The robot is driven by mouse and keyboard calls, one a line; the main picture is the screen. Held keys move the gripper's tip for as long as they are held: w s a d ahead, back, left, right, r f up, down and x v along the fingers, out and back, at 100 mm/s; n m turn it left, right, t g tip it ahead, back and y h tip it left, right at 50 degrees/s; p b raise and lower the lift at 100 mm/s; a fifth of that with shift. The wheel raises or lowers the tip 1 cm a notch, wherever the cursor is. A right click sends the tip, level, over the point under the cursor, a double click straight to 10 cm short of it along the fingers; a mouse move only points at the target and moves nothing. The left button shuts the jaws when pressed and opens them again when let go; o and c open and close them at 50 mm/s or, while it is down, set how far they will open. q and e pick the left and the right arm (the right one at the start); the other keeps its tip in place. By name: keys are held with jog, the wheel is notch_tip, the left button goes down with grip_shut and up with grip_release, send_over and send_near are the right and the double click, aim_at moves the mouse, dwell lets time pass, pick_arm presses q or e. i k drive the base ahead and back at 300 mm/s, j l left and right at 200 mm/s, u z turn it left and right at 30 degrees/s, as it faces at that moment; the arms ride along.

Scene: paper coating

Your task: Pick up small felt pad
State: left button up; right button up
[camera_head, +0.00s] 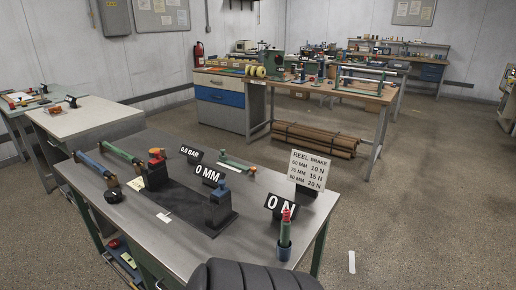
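I cannot make out a small felt pad for sure. A small white piece (164,217) lies flat on the near grey table (190,250), left of the dark block with the "0 MM" sign (207,175). A pale yellowish piece (137,184) lies near the blue and green bars. Both are too small to identify. Neither of my grippers shows in this view.
The table also bears a "0 N" sign (281,206), a green cylinder with a red top (285,232) and a reel brake chart (308,171). A black ribbed shape (250,275) covers the bottom edge. A white strip (351,262) lies on open floor at right.

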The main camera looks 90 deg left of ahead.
aim_at(162, 150)
jog(key=i+j+u, duration=1.1)
jog(key=i+u, duration=0.2)
jog(key=i, duration=0.3)
jog(key=i+u, duration=0.45)
jog(key=i, duration=0.15)
jog(key=i+l+u, duration=0.2)
jog(key=i+u, duration=0.25)
jog(key=i+l+u, duration=0.45)
jog(key=i, duration=0.2)
